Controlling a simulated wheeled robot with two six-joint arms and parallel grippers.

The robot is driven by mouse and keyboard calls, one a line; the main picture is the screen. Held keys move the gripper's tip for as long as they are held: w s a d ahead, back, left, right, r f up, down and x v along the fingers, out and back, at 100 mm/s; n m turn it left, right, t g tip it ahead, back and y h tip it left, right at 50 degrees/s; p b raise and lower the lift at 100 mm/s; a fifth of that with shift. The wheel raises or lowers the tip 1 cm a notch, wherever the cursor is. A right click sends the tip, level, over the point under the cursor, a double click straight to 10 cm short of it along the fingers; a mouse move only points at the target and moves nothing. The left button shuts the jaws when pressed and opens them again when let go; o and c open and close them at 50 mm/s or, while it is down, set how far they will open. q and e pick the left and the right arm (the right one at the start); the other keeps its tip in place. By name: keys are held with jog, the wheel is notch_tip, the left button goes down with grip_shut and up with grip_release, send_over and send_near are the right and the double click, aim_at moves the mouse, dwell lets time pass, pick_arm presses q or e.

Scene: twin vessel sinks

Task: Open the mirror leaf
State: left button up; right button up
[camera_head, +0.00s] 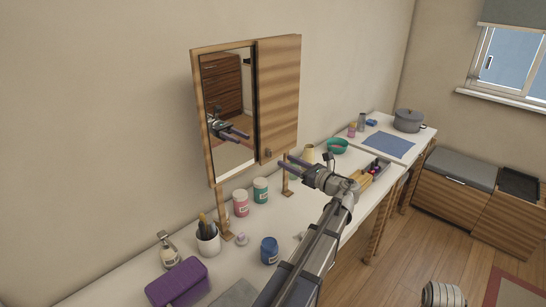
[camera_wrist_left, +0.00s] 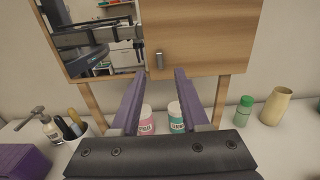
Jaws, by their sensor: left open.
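The mirror cabinet stands on wooden legs on the counter, its mirror (camera_head: 222,100) on the left and a wooden leaf (camera_head: 279,95) on the right. The leaf looks closed, flush with the front. A small metal knob (camera_head: 267,153) sits low on the leaf near its inner edge; it also shows in the left wrist view (camera_wrist_left: 159,60). My left gripper (camera_head: 284,160) is open and empty in front of the knob. In the left wrist view its fingertips (camera_wrist_left: 160,73) lie either side of the knob and just below it, apparently short of touching. My right gripper is out of view.
Below the cabinet stand a pink jar (camera_head: 240,202), a teal jar (camera_head: 261,190) and a brush cup (camera_head: 208,239). A blue jar (camera_head: 269,250), purple box (camera_head: 177,284) and soap bottle (camera_head: 168,249) stand nearer. A cream vase (camera_head: 308,153) and green bowl (camera_head: 337,146) stand right.

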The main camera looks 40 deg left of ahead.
aim_at(271, 154)
pick_arm(q)
jog(key=a, duration=0.7)
jog(key=shift+w+a, duration=0.3)
jog(key=shift+a, duration=0.05)
grip_shut()
dwell(1.1)
